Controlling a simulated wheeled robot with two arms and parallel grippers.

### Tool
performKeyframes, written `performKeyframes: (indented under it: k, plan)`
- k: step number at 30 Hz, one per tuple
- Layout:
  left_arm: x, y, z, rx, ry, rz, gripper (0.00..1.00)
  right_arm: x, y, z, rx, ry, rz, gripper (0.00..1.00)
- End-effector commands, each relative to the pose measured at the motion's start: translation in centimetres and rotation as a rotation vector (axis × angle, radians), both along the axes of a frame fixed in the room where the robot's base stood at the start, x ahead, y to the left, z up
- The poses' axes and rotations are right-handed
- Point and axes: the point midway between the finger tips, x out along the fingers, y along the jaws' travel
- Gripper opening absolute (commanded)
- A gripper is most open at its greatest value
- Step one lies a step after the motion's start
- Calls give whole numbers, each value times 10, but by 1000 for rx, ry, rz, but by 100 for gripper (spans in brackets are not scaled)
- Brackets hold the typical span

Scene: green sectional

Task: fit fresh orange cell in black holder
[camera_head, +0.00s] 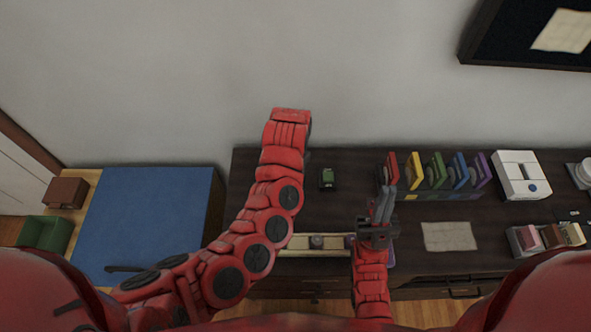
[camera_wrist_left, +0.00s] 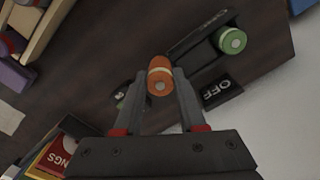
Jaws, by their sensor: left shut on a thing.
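In the left wrist view my left gripper (camera_wrist_left: 160,84) is shut on an orange cell (camera_wrist_left: 160,68), held between its two fingertips. Behind it is a black holder (camera_wrist_left: 196,38) on the dark desk, with a green cell (camera_wrist_left: 231,41) at its far end. The orange cell appears just off the holder's near end; I cannot tell whether they touch. In the head view the left gripper is hidden by its arm. A small dark object with green on it (camera_head: 327,179) stands right of that arm. My right gripper (camera_head: 383,200) is over the desk's front; its finger gap is unclear.
A black OFF label (camera_wrist_left: 219,92) lies beside the holder. A rack of coloured upright cases (camera_head: 436,175), a white device (camera_head: 521,175) and a beige sheet (camera_head: 449,237) are on the right of the desk (camera_head: 345,205).

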Motion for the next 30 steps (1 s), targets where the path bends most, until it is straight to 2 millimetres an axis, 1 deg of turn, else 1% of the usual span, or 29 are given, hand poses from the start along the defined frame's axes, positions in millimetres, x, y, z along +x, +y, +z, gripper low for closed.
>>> performKeyframes:
  k: [2, 3, 6, 10, 14, 16, 19, 24, 30]
  plan:
    - [10, 4, -1, 7, 5, 4, 0, 0, 0, 1, 0, 0, 0, 0]
    - [16, -1, -1, 8, -1, -5, 0, 0, 0, 1, 0, 0, 0, 0]
    - [27, -3, -2, 7, -6, -6, 0, 0, 0, 1, 0, 0, 0, 0]
    - [32, -3, -4, 5, 4, 1, 0, 0, 0, 1, 0, 0, 0, 0]
    - [34, -4, -5, 2, 5, 4, 0, 0, 0, 2, 0, 0, 0, 0]
    - [34, -4, -9, 1, 4, 3, 0, 0, 0, 5, 0, 0, 0, 0]
    - [32, -3, -21, 4, 10, 2, 0, 0, 0, 11, 0, 0, 0, 0]
    - [32, -4, -39, 3, 9, 1, 0, 0, 0, 14, 0, 0, 0, 0]
    - [33, -5, -40, 0, 6, 3, 0, 0, 0, 13, 0, 0, 0, 0]
